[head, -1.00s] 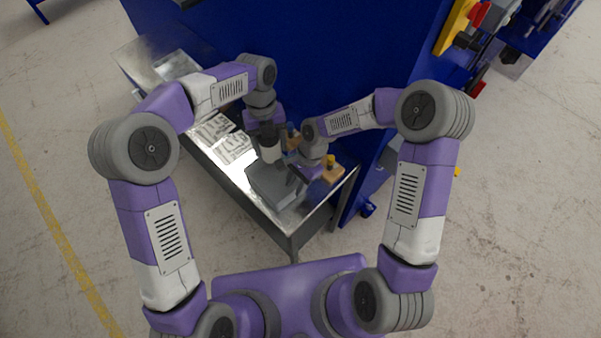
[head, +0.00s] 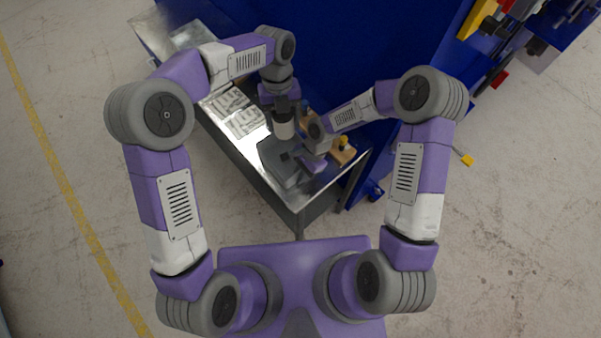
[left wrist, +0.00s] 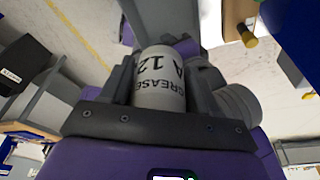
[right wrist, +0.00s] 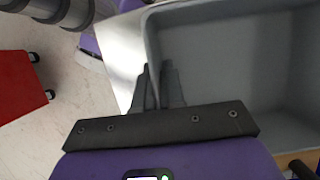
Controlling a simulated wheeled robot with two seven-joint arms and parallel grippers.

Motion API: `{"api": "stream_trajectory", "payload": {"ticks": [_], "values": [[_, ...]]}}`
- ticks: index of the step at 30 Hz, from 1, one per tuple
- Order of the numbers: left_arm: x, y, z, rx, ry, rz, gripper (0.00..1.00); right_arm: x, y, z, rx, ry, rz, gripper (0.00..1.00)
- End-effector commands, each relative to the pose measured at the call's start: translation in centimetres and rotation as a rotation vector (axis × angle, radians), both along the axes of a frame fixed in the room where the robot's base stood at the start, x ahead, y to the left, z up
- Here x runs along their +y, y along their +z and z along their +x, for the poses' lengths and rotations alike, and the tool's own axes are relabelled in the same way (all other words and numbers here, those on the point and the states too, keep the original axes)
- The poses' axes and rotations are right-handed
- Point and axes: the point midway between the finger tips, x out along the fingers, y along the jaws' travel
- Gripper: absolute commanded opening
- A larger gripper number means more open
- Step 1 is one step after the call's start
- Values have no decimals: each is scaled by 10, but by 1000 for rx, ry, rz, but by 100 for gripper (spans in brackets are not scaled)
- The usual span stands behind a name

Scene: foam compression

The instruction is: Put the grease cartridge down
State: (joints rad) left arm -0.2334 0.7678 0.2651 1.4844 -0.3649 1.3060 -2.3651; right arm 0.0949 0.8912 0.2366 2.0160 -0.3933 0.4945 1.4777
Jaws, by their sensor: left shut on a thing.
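The grease cartridge (left wrist: 160,82) is a white cylinder with dark lettering, held between the fingers of my left gripper (left wrist: 161,68). In the head view the cartridge (head: 284,129) is at the back edge of the grey bin (head: 277,169); I cannot tell whether its lower end touches anything. The grey bin stands on the near end of the metal table. My right gripper (right wrist: 159,86) has its fingers close together at the wall of the bin (right wrist: 225,50), one on each side of it. The part of the bin that shows inside is empty.
The metal table (head: 205,55) has pale patterned sheets (head: 238,113) left of the bin. A wooden block with a yellow-topped item (head: 343,150) stands right of it. A blue wall rises behind the table. A red object (right wrist: 20,90) is on the floor at the right wrist view's left.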

Motion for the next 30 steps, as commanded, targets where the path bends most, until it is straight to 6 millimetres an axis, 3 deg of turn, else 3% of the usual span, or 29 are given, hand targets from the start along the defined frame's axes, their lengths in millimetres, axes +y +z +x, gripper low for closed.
{"api": "stream_trajectory", "payload": {"ticks": [10,21,30], "values": [[0,-6,0,-1,40,2,20,0,0,0,0,0,0,0],[4,-60,0,0,403,22,20,0,0,0,-1,0,1,0],[4,-112,0,0,422,23,20,0,0,0,-1,0,1,0]]}}
